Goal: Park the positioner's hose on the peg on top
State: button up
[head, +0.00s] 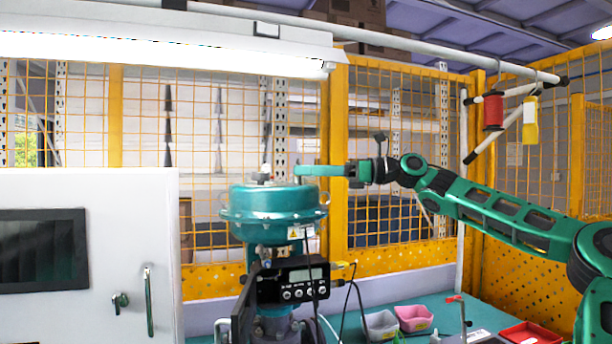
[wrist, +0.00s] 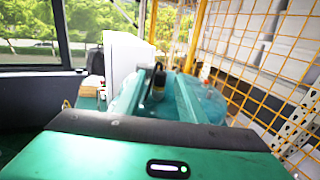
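The positioner (head: 292,285) is a dark box with a small display and several round buttons, on the front of the valve below the teal round actuator (head: 272,207). A dark thin hose (head: 308,250) runs down past the positioner; its upper end is not clear. A small white and red fitting (head: 265,172) stands on the actuator's top. My gripper (head: 299,171) is just above the right part of that top, pointing left. In the wrist view its two teal fingers (wrist: 160,80) are apart, with a dark upright piece (wrist: 158,82) showing between them. I cannot tell whether that is the peg or a hose end.
A white cabinet (head: 90,250) with a handle stands at the left. Yellow mesh fencing (head: 400,170) closes the back. The teal bench (head: 480,315) holds a grey bin (head: 381,325), a pink bin (head: 413,318) and a red tray (head: 532,333). Red and yellow spools hang at the upper right.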

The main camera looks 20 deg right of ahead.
jog(key=v, duration=1)
jog(key=shift+d, duration=0.35)
jog(key=shift+s+f, duration=0.15)
jog(key=shift+s, duration=0.05)
